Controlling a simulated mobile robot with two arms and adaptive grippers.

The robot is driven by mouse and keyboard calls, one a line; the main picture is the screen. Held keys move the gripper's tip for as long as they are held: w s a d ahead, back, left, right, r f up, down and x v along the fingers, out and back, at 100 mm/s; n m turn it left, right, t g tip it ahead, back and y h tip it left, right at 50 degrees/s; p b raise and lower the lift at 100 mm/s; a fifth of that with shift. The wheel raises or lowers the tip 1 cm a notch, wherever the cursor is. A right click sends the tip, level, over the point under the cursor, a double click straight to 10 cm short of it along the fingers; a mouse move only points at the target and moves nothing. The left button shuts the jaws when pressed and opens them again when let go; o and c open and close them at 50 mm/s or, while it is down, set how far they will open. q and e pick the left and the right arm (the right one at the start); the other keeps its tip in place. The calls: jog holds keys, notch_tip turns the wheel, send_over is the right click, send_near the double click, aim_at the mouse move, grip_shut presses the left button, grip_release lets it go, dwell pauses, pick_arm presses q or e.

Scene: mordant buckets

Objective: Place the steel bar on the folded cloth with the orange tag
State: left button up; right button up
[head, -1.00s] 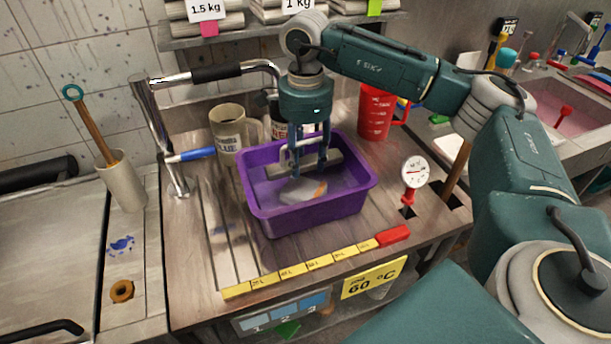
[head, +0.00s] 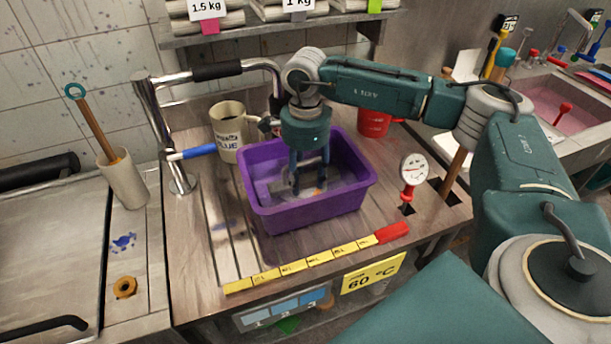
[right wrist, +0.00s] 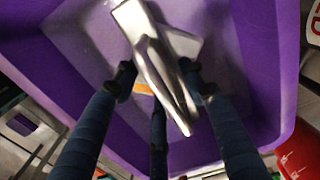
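The purple tub (head: 312,213) stands on the worktop with my right gripper (head: 310,188) reaching down inside it. In the right wrist view, the steel bar (right wrist: 150,50) lies slanted between two fingers of my right gripper (right wrist: 158,88). The fingers are spread, with the third finger apart near the bar's lower end. I cannot tell if any fingertip touches the bar. The pale folded cloth (right wrist: 184,44) shows partly beneath the bar, and its orange tag (right wrist: 143,88) shows beside it. The bar hides much of the cloth. My left gripper is not in view.
A blue-labelled mug (head: 228,130) stands behind the tub's left side. A red jug (head: 373,124) is behind its right. A dial thermometer (head: 413,170) stands at the right. A yellow marked strip (head: 306,262) runs along the front. Grooved worktop left of the tub is free.

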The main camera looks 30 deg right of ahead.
aim_at(305, 180)
jog(key=shift+o, duration=1.1)
jog(key=shift+r, duration=0.1)
jog(key=shift+r, duration=0.2)
jog(key=shift+w+r, duration=0.1)
jog(key=shift+r, duration=0.3)
notch_tip(305, 180, up, 11)
jog(key=b, duration=0.2)
jog(key=shift+b, duration=0.3)
jog(key=shift+r, duration=0.1)
